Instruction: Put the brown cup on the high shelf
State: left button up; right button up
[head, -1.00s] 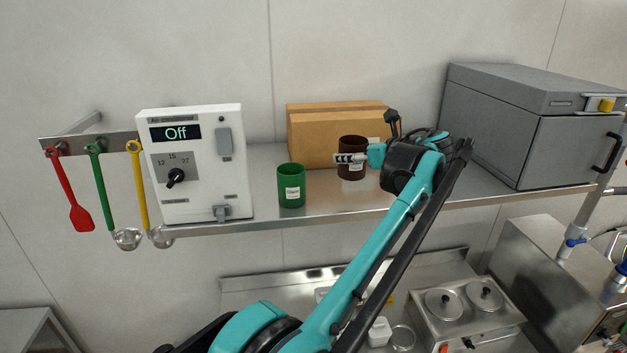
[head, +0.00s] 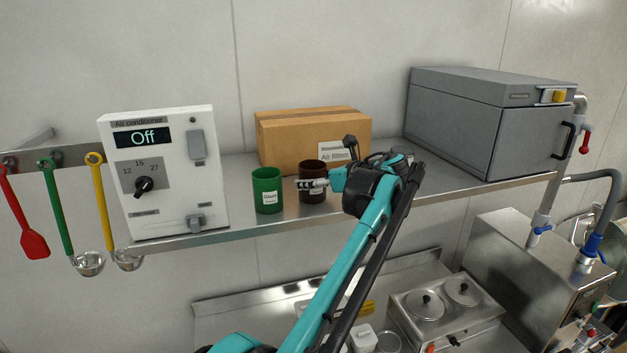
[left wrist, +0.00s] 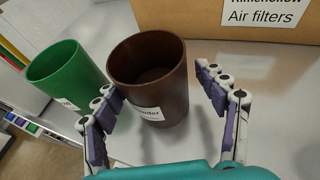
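The brown cup (head: 312,167) stands upright on the high metal shelf (head: 420,192), just right of a green cup (head: 267,190). The left wrist view shows the brown cup (left wrist: 150,85) with a white label, partly hidden by a finger, and the green cup (left wrist: 68,75) to its left. My left gripper (head: 313,185) is in front of the brown cup in the head view. In the left wrist view its fingers (left wrist: 155,80) are spread on either side of the cup. The left finger is close to the cup; the right finger has a clear gap. My right gripper is not in view.
A cardboard box (head: 290,138) labelled air filters stands behind the cups. A white control box (head: 165,185) reading Off is to the left, a large grey appliance (head: 480,125) to the right. Bare shelf lies between the cups and the control box. Ladles and a spatula (head: 35,244) hang at the left.

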pick_arm(q)
jog(key=shift+d, duration=0.1)
jog(key=shift+s+a+r, duration=0.1)
jog(key=shift+a, duration=0.4)
jog(key=shift+a+r, duration=0.1)
jog(key=b+v, duration=0.1)
jog(key=v, duration=1.1)
jog(key=shift+d, duration=0.2)
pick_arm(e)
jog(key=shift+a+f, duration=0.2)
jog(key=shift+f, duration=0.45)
pick_arm(q)
jog(key=shift+a, duration=0.1)
